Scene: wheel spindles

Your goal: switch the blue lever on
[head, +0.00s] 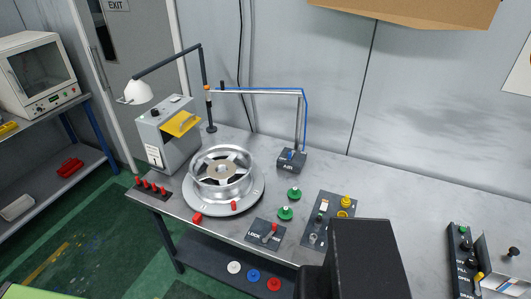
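The blue lever (290,154) is a small blue handle on top of a dark box (292,163) marked AIR. The box stands toward the back of the grey workbench, right of the wheel. The lever looks roughly upright, but it is too small to tell its exact setting. A black block at the bottom centre looks like part of my arm. My gripper's fingers do not show, and nothing touches the lever.
A metal wheel (221,170) sits on a round base left of the AIR box. A thin post with a blue hose stands just behind the box. Green knobs (285,213), a LOCK plate with a red lever (270,231) and a switch panel (326,223) lie in front.

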